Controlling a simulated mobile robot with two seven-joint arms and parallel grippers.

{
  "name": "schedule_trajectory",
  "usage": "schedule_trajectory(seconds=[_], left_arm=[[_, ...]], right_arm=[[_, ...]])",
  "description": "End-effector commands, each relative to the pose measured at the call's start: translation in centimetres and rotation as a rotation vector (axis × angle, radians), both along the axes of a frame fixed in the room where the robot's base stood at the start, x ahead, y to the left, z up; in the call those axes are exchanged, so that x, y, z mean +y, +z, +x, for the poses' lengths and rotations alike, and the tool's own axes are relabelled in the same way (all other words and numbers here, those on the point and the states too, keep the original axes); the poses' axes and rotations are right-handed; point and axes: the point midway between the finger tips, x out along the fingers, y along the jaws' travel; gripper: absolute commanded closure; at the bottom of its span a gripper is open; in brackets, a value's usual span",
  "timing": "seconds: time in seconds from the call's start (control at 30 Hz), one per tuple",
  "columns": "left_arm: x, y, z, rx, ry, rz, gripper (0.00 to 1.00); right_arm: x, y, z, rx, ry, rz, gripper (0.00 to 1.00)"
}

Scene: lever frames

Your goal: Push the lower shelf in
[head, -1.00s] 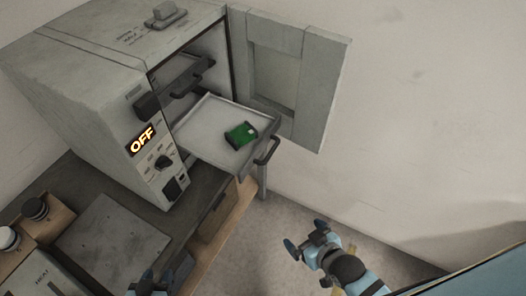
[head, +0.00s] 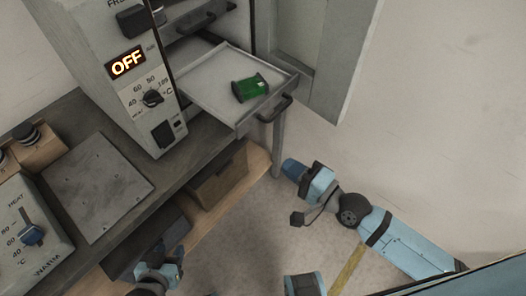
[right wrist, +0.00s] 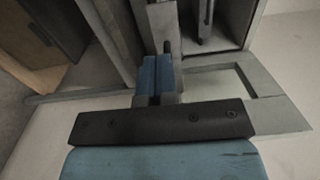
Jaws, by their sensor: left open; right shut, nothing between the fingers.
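The lower shelf (head: 208,85) is a grey tray pulled well out of the oven. A green spool-like item (head: 250,88) lies on it. Its dark handle (head: 275,109) is on the front edge. My right gripper (head: 293,168) is shut and empty, in front of and below the handle, apart from it in the head view. Its blue fingers (right wrist: 156,76) are together in the right wrist view, where grey parts lie beyond them. My left gripper (head: 170,262) is open and empty, low in front of the bench.
The oven (head: 105,65) reads OFF, with its grey door (head: 325,60) swung open on the right. An upper shelf (head: 200,17) sits inside. A heater with a blue knob (head: 32,235) and a metal plate (head: 97,190) are left.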

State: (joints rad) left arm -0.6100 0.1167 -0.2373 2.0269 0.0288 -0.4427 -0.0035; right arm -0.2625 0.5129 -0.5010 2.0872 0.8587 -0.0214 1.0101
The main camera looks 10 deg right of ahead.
Motion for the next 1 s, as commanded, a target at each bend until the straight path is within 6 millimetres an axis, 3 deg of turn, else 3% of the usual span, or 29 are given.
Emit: schedule_trajectory(seconds=[0.27,0.6,1.0], left_arm=[[0.9,1.0,0.3,-0.020,-0.007,0.019,0.57],[0.7,0.6,0.0,-0.011,-0.008,0.020,0.57],[0.5,0.9,-0.1,-0.014,-0.011,0.019,0.57]], right_arm=[[2.8,0.3,3.6,-0.001,-0.001,0.003,1.00],[7.0,0.3,8.9,-0.001,-0.001,0.000,1.00],[8.5,0.1,10.8,-0.001,0.000,-0.003,1.00]])
